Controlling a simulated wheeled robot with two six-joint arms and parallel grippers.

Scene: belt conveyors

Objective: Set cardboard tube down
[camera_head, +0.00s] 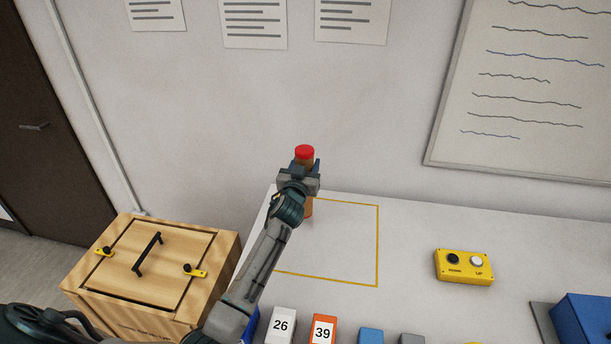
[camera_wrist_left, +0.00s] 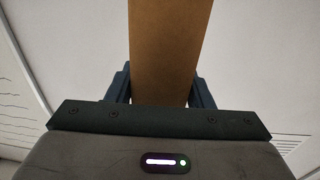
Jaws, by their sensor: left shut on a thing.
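The cardboard tube (camera_head: 308,207) is brown with a red cap (camera_head: 305,152) and stands upright in the head view. My left gripper (camera_head: 302,172) is shut on its upper part, just below the cap. In the left wrist view the tube (camera_wrist_left: 168,50) runs up between the two fingers of my left gripper (camera_wrist_left: 163,88). The tube's lower end shows near the back left of a yellow outlined square (camera_head: 377,245) on the white table (camera_head: 410,215). I cannot tell whether it touches the table. My right gripper is not in view.
A wooden crate (camera_head: 215,240) with a black handle stands left of the table. A yellow two-button box (camera_head: 464,267) sits at the right. Numbered boxes (camera_head: 282,325) (camera_head: 323,330) and a blue bin (camera_head: 585,318) line the front. The outlined square is otherwise clear.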

